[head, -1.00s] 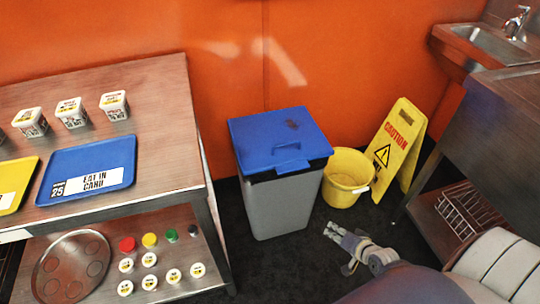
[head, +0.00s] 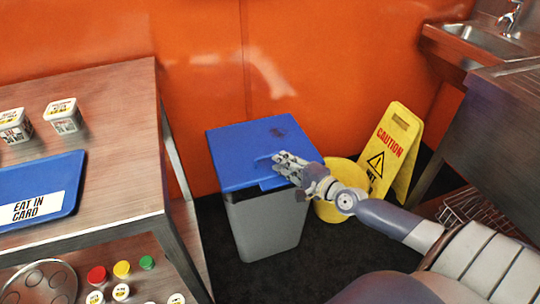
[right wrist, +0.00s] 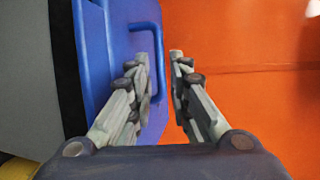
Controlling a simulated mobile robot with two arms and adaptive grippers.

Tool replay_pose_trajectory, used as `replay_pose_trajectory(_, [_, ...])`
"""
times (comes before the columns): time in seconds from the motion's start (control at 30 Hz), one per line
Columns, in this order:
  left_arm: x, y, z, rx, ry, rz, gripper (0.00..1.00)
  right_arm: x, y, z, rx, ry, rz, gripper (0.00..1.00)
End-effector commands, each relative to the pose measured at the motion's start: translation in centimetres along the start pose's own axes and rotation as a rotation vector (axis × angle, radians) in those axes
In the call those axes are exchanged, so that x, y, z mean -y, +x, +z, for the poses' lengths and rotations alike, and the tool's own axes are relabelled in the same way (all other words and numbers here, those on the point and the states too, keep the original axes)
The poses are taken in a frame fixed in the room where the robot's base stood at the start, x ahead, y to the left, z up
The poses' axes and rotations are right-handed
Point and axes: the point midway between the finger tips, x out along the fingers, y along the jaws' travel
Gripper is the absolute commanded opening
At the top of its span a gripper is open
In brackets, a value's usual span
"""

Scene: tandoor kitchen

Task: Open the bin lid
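The bin (head: 265,225) is grey and upright on the dark floor. Its blue lid (head: 235,150) lies flat and shut on top, with a raised handle at the front edge, partly hidden by my right gripper. My right gripper (head: 277,160) is over the front right part of the lid, at the handle. In the right wrist view its fingers (right wrist: 163,58) are a little apart, with the blue lid (right wrist: 97,60) and handle (right wrist: 147,27) by the left finger and nothing clearly clamped. I cannot tell whether they touch the lid. My left gripper is not in view.
A yellow bucket (head: 328,211) and a yellow caution sign (head: 392,150) stand right of the bin. A steel table (head: 115,115) with a blue tray (head: 40,187) and tubs is at left. An orange wall (head: 330,60) is behind; a sink (head: 470,38) is at right.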

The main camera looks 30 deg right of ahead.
Motion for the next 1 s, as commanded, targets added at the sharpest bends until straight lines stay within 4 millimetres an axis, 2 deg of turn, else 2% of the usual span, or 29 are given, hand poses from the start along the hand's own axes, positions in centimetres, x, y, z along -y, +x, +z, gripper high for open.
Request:
replay_pose_trajectory(0.2, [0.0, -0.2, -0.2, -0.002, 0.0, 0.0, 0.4, 0.1, 3.3, 0.0, 0.0, 0.0, -0.003, 0.18])
replay_pose_trajectory(0.4, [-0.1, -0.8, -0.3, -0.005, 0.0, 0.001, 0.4, -0.1, 5.4, 0.0, 0.001, 0.0, 0.0, 0.18])
replay_pose_trajectory(0.6, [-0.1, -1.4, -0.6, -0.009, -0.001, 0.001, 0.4, 0.0, 6.2, 0.1, 0.001, -0.001, 0.0, 0.18])
replay_pose_trajectory(0.83, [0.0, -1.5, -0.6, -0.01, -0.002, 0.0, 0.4, 0.0, 6.2, 0.1, 0.001, -0.001, 0.001, 0.18])
replay_pose_trajectory(0.87, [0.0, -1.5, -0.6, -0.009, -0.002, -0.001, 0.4, 0.0, 6.2, 0.1, 0.001, -0.001, 0.001, 0.16])
replay_pose_trajectory(0.93, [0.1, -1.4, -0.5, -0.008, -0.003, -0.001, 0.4, 0.0, 6.2, 0.1, 0.001, -0.001, 0.001, 0.0])
replay_pose_trajectory(1.0, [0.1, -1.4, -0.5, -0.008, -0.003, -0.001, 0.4, 0.0, 6.2, 0.1, 0.001, -0.001, 0.001, 0.0])
